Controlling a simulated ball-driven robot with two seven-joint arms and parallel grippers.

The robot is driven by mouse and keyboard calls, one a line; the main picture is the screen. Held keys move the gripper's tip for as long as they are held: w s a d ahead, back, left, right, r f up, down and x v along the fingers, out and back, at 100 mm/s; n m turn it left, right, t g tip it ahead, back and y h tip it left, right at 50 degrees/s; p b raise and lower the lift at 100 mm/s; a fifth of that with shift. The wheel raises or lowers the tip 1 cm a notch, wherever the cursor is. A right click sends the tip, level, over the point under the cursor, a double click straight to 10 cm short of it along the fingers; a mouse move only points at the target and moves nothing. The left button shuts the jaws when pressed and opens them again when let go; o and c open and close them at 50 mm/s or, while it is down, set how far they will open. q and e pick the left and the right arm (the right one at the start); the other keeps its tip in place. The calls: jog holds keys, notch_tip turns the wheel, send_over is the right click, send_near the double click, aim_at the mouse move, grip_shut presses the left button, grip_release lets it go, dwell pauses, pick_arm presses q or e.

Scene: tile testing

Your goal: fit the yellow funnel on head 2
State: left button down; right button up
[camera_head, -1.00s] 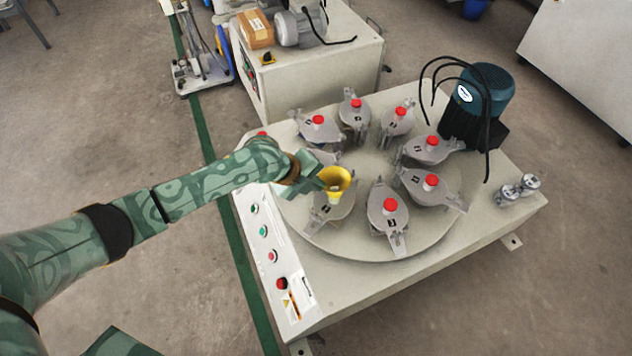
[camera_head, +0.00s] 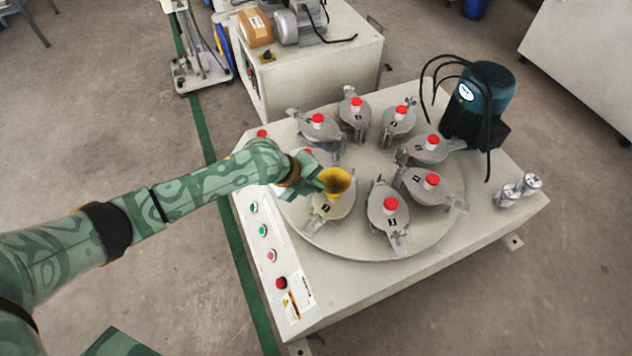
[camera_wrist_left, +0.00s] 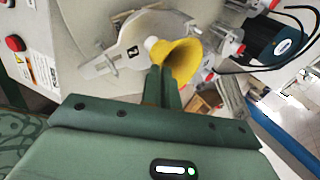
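The yellow funnel (camera_head: 335,180) is tilted in the head view, its wide mouth facing up and to the right. It also shows in the left wrist view (camera_wrist_left: 182,58), just at the fingertips. My left gripper (camera_head: 318,180) appears shut on the funnel's side; its fingers are close together in the wrist view (camera_wrist_left: 161,85). Below the funnel is a grey head (camera_head: 335,209) with no red cap visible; its label (camera_wrist_left: 133,52) is too small to read surely. Whether the funnel's narrow end touches this head I cannot tell. My right gripper is out of view.
Several other grey heads with red caps, such as one in front (camera_head: 389,205), ring the round turntable (camera_head: 350,243). A dark teal motor (camera_head: 483,100) with black cables stands at the back right. Push buttons (camera_head: 263,230) line the left edge. Small metal parts (camera_head: 518,190) lie at right.

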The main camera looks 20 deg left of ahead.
pick_arm(q)
jog(key=shift+f, duration=0.45)
dwell(0.5)
dwell(0.3)
jog(key=c, duration=1.6)
grip_release()
